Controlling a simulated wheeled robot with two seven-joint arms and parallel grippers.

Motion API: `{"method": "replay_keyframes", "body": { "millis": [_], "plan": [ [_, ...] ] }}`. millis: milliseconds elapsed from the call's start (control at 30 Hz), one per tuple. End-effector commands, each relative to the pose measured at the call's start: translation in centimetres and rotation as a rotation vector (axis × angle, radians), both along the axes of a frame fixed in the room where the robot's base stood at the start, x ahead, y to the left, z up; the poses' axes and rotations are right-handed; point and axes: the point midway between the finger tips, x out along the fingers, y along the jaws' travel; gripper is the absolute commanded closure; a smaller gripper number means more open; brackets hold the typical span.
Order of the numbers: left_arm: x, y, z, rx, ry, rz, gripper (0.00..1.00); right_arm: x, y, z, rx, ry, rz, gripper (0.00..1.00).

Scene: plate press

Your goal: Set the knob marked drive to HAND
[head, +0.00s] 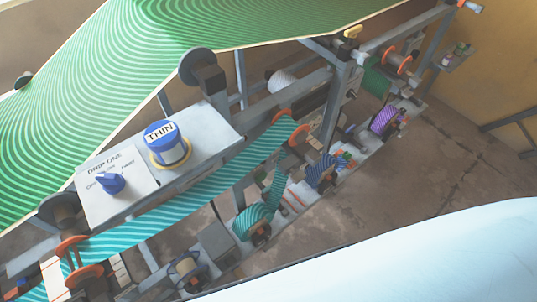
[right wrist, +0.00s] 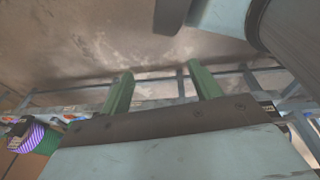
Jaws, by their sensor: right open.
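No knob marked drive can be read in either view. The one knob I see is blue (head: 110,183), on a pale panel (head: 90,208) lettered "DRIP ONE" at the left of the head view. Smaller words are printed around it, too small to read surely; I cannot tell which one it points to. My right gripper (right wrist: 160,85) shows in the right wrist view, its two green fingers apart with nothing between them. It is not near any knob in that view. My left gripper is in neither view.
A blue-lidded pot (head: 167,145) marked "THIN" stands beside the panel. A teal striped band (head: 190,195) runs over rollers along the machine, and a large green striped sheet (head: 130,50) spans above. Bare brown floor (head: 400,170) lies to the right.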

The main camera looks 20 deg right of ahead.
Motion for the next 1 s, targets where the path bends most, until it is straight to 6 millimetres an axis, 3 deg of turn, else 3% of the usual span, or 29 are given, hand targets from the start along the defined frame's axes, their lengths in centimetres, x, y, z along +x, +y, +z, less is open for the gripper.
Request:
{"method": "replay_keyframes", "body": {
  "millis": [33,167,300,500,633,800,1000],
  "plan": [
    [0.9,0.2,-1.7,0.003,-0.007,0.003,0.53,3.1,0.1,-1.3,-0.019,-0.080,0.092,0.37],
    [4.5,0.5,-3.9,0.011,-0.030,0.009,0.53,11.9,0.6,-1.3,-0.139,-0.334,0.416,0.37],
    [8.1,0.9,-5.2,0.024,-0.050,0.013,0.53,20.4,1.2,1.1,-0.363,-0.604,0.767,0.37],
    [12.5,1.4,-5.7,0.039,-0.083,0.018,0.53,29.0,2.4,7.2,-0.835,-0.918,1.210,0.37],
    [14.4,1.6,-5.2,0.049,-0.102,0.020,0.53,31.9,3.3,11.5,-1.187,-1.039,1.428,0.37],
    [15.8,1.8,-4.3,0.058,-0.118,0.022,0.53,33.3,4.3,15.6,-1.557,-1.090,1.596,0.37],
    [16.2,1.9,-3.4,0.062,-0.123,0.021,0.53,33.8,4.9,17.7,-1.737,-1.093,1.661,0.37]
  ]
}}
